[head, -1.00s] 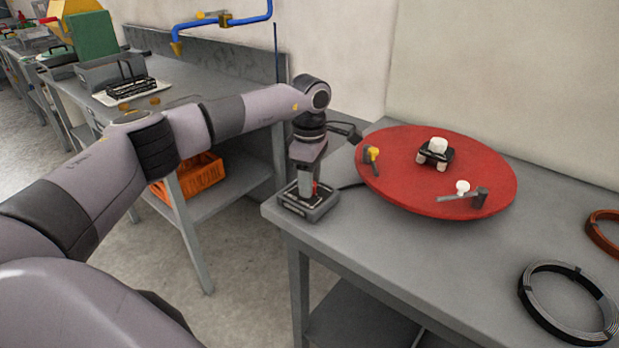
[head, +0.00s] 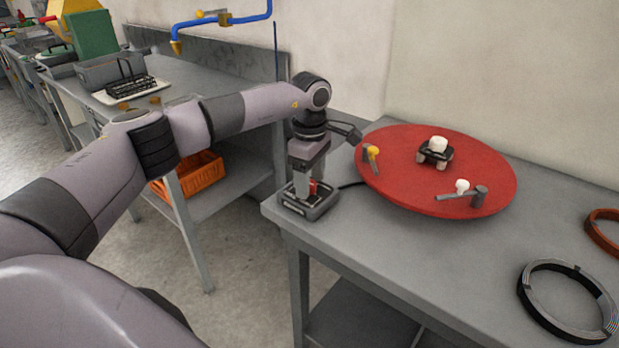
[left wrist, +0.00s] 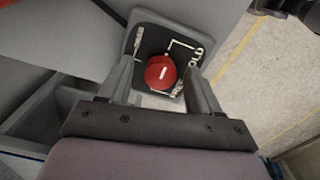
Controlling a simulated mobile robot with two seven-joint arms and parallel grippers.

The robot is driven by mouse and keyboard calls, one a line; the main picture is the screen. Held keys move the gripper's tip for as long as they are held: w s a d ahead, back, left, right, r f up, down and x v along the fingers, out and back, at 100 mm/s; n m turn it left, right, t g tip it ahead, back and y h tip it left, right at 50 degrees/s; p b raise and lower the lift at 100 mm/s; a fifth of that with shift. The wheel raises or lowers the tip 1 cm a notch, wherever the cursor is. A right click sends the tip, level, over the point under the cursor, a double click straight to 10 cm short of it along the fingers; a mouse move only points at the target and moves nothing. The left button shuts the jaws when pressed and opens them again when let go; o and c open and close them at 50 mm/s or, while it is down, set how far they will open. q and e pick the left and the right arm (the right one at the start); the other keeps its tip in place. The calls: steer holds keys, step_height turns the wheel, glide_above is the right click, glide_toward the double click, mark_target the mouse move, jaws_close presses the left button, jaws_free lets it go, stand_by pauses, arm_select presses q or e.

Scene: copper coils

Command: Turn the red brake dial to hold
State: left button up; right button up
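The red brake dial (left wrist: 161,72) is a round red knob with a white pointer line, on a dark plate on a small grey box (head: 309,205). The box stands at the left corner of the table. In the left wrist view the pointer stands nearly upright, and a HOLD label (left wrist: 196,58) is to the dial's upper right. My left gripper (head: 307,190) points down over the box. In the left wrist view its fingers (left wrist: 162,84) are open, one on each side of the dial, with gaps. Contact cannot be seen. My right gripper is out of view.
A red round turntable (head: 400,185) with clamps and a white-topped centre post is right of the box. A dark coil (head: 535,300) and a copper coil (head: 597,234) lie at the right. The table's front middle is clear. A workbench (head: 185,88) stands at the left.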

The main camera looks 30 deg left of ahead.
arm_select(q)
step_height(320, 180, up, 7)
steer(key=shift+r+b, duration=0.1)
steer(key=shift+b, duration=0.25)
stand_by(0.3)
stand_by(0.4)
